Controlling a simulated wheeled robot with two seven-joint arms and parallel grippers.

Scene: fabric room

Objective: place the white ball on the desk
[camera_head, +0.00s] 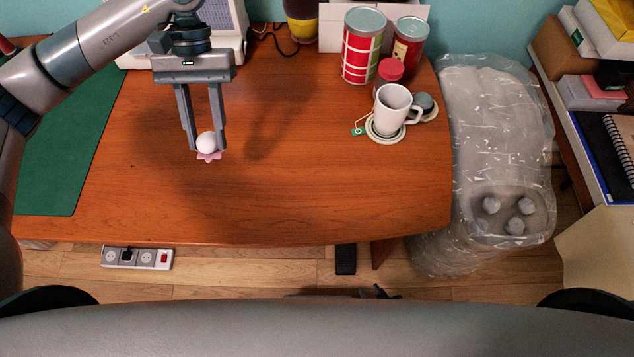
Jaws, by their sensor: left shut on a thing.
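The white ball (207,140) is between the fingertips of my left gripper (206,146), which is shut on it. A small pink star-shaped piece (209,156) shows just under the ball; I cannot tell whether it is joined to the ball. The brown wooden desk (300,190) spreads below, and the ball is over its left part. I cannot tell whether the ball or pink piece touches the desk top. My right gripper is not in view.
A white mug (392,110) with a tea tag stands on a coaster at the right. Red cans (363,47) stand behind it. A green mat (62,150) covers the left end. The desk's front middle is clear. A plastic-wrapped bundle (497,130) is beside the desk.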

